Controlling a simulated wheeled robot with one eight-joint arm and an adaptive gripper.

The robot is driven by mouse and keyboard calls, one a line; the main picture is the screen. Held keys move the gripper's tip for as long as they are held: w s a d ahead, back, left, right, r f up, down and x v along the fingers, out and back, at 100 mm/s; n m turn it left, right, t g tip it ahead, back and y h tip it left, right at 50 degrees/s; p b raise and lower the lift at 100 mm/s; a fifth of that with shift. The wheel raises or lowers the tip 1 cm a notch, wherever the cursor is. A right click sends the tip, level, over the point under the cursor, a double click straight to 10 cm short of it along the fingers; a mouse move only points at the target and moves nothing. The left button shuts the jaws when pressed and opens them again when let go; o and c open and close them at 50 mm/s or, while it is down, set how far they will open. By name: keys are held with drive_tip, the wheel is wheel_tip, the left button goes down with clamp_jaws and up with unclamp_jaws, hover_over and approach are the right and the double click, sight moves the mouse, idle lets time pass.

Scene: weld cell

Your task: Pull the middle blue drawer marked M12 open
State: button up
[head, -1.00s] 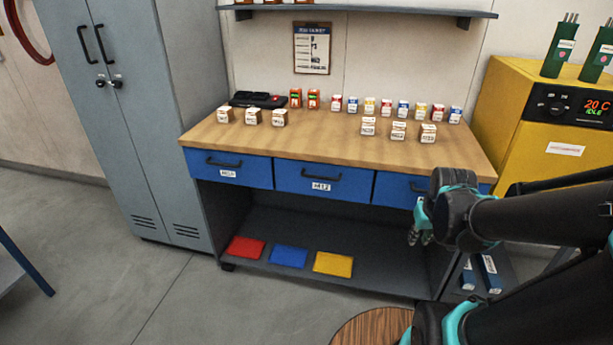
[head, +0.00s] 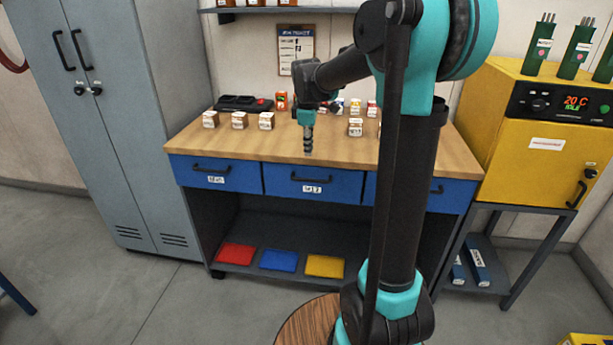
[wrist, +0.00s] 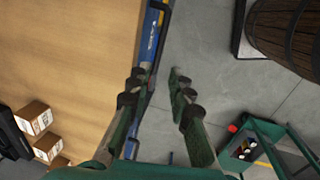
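The middle blue drawer (head: 280,182) sits flush with its blue neighbours under the wooden worktop, so it is shut. It has a dark bar handle (head: 311,179) and a white label, marked M12 in the earlier view. My gripper (head: 308,150) points down in front of the worktop, seen just above this handle. In the wrist view my gripper (wrist: 158,100) has its two fingers apart, with nothing held between them. A blue drawer front with a white label (wrist: 151,38) runs beside the left finger there. That finger hides part of the front; contact cannot be told.
The workbench top (head: 220,142) carries several small boxes. Left (head: 190,172) and right blue drawers flank the middle one. A grey locker (head: 150,130) stands left and a yellow oven (head: 540,145) right. Floor before the bench is open, apart from a round wooden top (head: 300,325).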

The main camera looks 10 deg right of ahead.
sight(310, 180)
drive_tip(key=f, duration=0.4)
drive_tip(key=w+f, duration=0.1)
drive_tip(key=f, duration=0.4)
drive_tip(key=w+d+f, duration=0.1)
drive_tip(key=f, duration=0.3)
drive_tip(key=shift+w+f, duration=0.15)
drive_tip(key=shift+c, duration=0.3)
clamp_jaws()
